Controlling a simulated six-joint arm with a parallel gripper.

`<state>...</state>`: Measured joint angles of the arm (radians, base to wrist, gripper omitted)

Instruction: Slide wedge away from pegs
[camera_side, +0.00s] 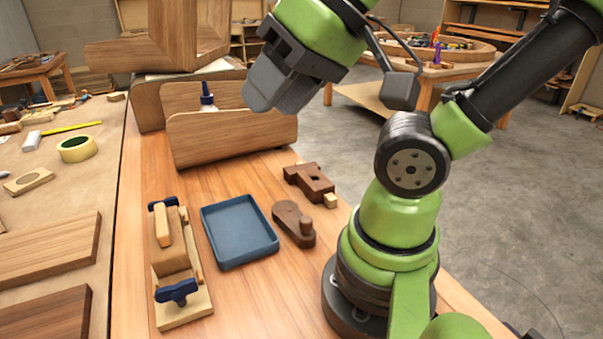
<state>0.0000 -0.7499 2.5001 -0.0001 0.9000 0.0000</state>
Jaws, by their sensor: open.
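A bending fixture with a pale wood base (184,309) lies at the front left of the bench. A light wood wedge-like strip (161,224) lies along its top, beside a wider brown block (170,256). Dark blue knobs show at its far end (163,203) and near end (176,291). I cannot make out the pegs clearly. My gripper (268,103) is high above the bench, up and to the right of the fixture, pointing down and left. It touches nothing on the bench, and its jaws are partly turned from view.
A blue tray (240,233) sits right of the fixture. Dark wooden pieces (294,223) (311,182) lie between it and my base. Upright curved wood panels (232,138) and a blue-capped bottle (207,97) stand behind. A neighbouring table (60,215) holds boards and tape.

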